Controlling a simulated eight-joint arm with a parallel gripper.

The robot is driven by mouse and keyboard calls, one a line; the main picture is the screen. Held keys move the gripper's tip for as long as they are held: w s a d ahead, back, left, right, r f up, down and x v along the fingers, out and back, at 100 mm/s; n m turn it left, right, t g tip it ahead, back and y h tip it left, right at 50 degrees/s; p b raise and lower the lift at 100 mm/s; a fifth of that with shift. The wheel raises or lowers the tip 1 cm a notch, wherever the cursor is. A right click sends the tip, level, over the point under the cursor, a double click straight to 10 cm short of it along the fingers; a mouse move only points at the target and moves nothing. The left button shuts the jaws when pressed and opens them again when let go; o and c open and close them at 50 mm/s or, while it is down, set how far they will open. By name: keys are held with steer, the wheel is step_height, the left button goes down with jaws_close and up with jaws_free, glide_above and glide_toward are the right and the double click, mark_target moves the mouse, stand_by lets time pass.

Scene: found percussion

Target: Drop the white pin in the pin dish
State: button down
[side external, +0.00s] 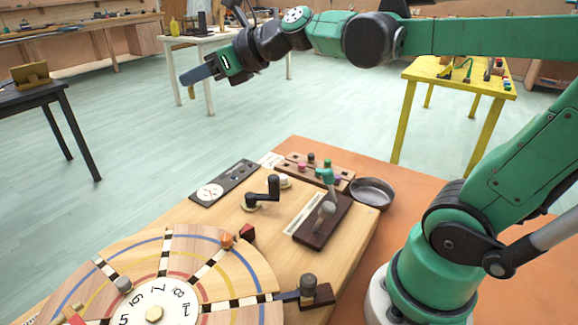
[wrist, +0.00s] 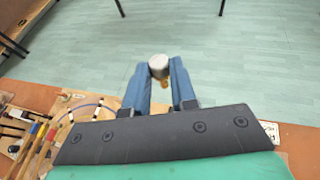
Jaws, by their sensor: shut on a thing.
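My gripper (side external: 190,79) is raised high at the upper left of the side view, far from the board and out over the floor. Its blue fingers are shut on the white pin (wrist: 159,65), which shows in the wrist view as a pale round cap with a brass-coloured part below. In the side view only a small yellowish end (side external: 191,92) of it shows under the fingers. The pin dish (side external: 372,193), a dark, round, shallow pan, stands at the board's right side near my base. I see nothing in it.
A wooden board (side external: 262,235) carries a numbered wheel (side external: 150,290), a black crank (side external: 264,190), a rack (side external: 318,172) with coloured pins, and a dark block (side external: 322,220) with an upright lever. These stand between my gripper and the dish. Open floor lies below my gripper.

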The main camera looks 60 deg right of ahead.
steer(key=s+d+f+g+h, duration=0.2)
steer(key=d+f, duration=0.1)
steer(key=f, duration=0.1)
steer(key=s+d+f+g+h, duration=0.3)
steer(key=d+f, duration=0.1)
steer(key=f, duration=0.1)
steer(key=s+d+f+g+h, duration=0.2)
steer(key=s+d+f, duration=0.1)
steer(key=d+f, duration=0.1)
steer(key=shift+f+h, duration=0.3)
steer(key=shift+f, duration=0.2)
steer(key=s+d+f+m+g+h, duration=0.2)
steer(key=s+d+g+h, duration=0.1)
steer(key=s+d+g, duration=0.25)
steer(key=m+g, duration=0.3)
steer(key=g, duration=0.2)
glide_above(364, 178)
steer(key=s+a, duration=0.1)
steer(key=a, duration=0.3)
steer(key=shift+a+f, duration=0.2)
steer(key=shift+f, duration=3.65)
steer(key=c, duration=0.6)
jaws_free()
steer(key=shift+c, duration=0.2)
